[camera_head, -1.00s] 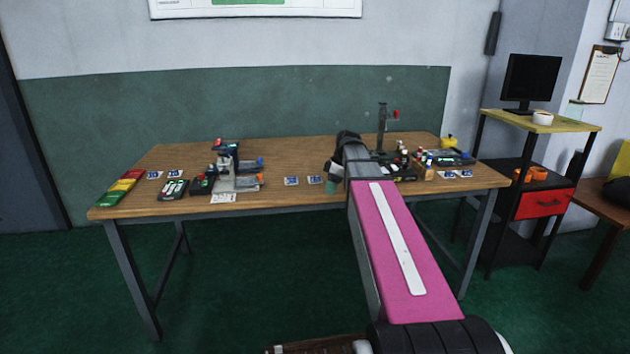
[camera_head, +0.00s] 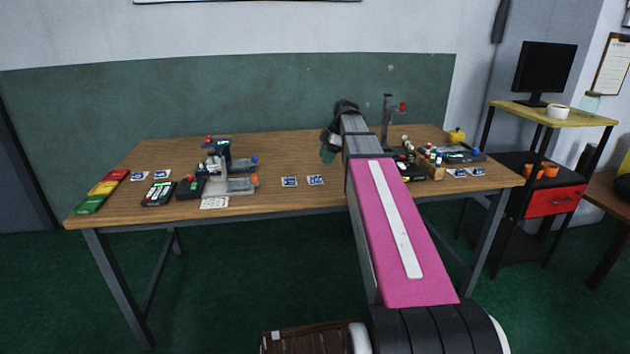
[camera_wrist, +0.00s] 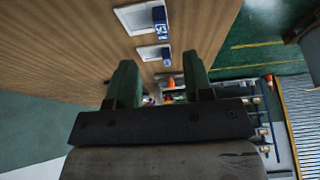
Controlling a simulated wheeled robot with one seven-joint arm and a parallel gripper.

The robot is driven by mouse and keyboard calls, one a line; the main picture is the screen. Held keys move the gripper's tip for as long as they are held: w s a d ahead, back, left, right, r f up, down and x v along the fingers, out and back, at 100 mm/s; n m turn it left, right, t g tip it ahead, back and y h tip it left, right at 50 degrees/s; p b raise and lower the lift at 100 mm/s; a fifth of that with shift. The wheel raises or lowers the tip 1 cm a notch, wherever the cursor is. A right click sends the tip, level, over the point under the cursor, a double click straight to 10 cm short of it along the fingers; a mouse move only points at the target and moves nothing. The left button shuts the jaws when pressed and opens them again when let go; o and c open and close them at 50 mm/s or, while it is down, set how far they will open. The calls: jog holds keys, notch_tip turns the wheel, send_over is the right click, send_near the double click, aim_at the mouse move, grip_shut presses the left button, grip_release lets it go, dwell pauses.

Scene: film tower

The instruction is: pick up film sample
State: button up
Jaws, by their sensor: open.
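Several small white-and-blue film samples lie flat on the wooden table in pairs. The middle pair has a left sample (camera_head: 289,182) and a right sample (camera_head: 315,180). One pair lies at the left (camera_head: 161,174) and another at the right (camera_head: 457,173). My gripper (camera_head: 327,153) hangs over the table, behind and above the middle pair, clear of it. In the wrist view my gripper (camera_wrist: 160,78) is open, with nothing between its two green fingers. Two white-and-blue pieces (camera_wrist: 138,18) (camera_wrist: 152,53) lie on the wood beyond the fingertips; I cannot tell which pair they are.
A microscope-like device (camera_head: 222,172) stands left of the middle pair. A rack of small bottles (camera_head: 430,165) and a stand with a red knob (camera_head: 388,120) are right of my arm. Coloured blocks (camera_head: 103,188) lie at the left end. The wood around the middle pair is clear.

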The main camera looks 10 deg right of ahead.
aim_at(316, 177)
jog(key=x, duration=0.8)
jog(key=shift+s+a+f, duration=0.1)
jog(key=shift+a+f, duration=0.1)
grip_shut()
